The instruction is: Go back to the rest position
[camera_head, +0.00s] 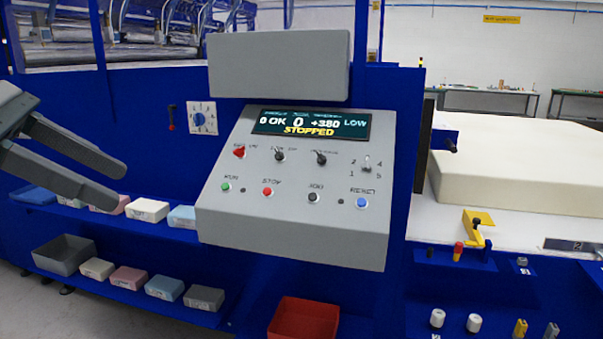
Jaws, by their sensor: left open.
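My left gripper (121,197) comes in from the left edge, with its two grey fingers apart and nothing between them. It is in front of the blue machine, to the left of the grey control panel (290,243) and apart from it in the picture. The panel's display (310,123) reads "STOPPED", with "0", "+380" and "LOW" above. Below it are a red knob, black knobs, a small lever and a row of green, red, black and blue buttons. My right gripper is not in view.
Shelves at the lower left hold several foam blocks (164,288) and a grey bin (64,254). A red bin (303,320) stands below the panel. A large cream foam block (520,165) lies on the white table at right, near a yellow bracket (478,222).

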